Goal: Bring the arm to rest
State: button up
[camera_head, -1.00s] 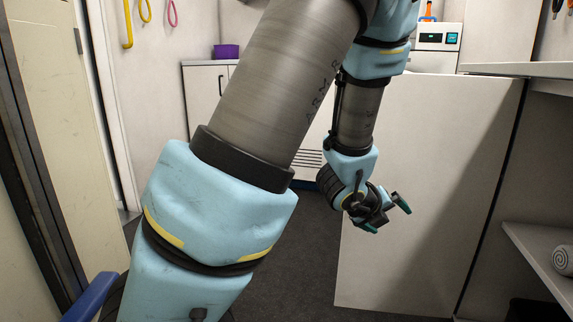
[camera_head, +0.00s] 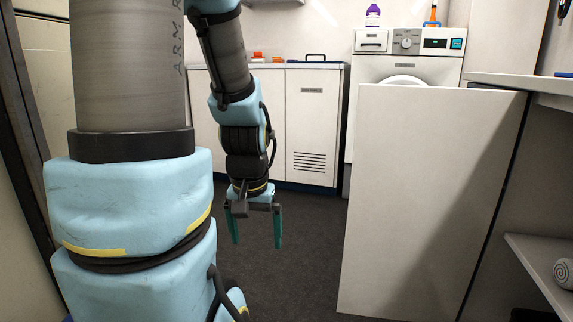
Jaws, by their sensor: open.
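My gripper (camera_head: 256,228) hangs at the end of my arm, left of the picture's middle, with its two green fingers pointing down. The fingers are apart and nothing is between them. It is in front of the white cabinets, above the dark floor. My arm (camera_head: 130,200), with pale blue covers and grey tubes, fills much of the left side. The top of the arm is cut off by the picture's upper edge.
A large white panel (camera_head: 425,200) stands right of my gripper. Behind it is a white washing machine (camera_head: 400,68). White cabinets (camera_head: 312,125) line the back. A shelf (camera_head: 540,265) with a rolled towel (camera_head: 564,274) is at the right. The dark floor (camera_head: 300,260) below the gripper is clear.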

notch_tip(320, 180, up, 38)
jog(key=p, duration=3.8)
jog(key=shift+s+a+r+n, duration=0.15)
jog(key=shift+s+n, duration=0.1)
jog(key=shift+n, duration=0.05)
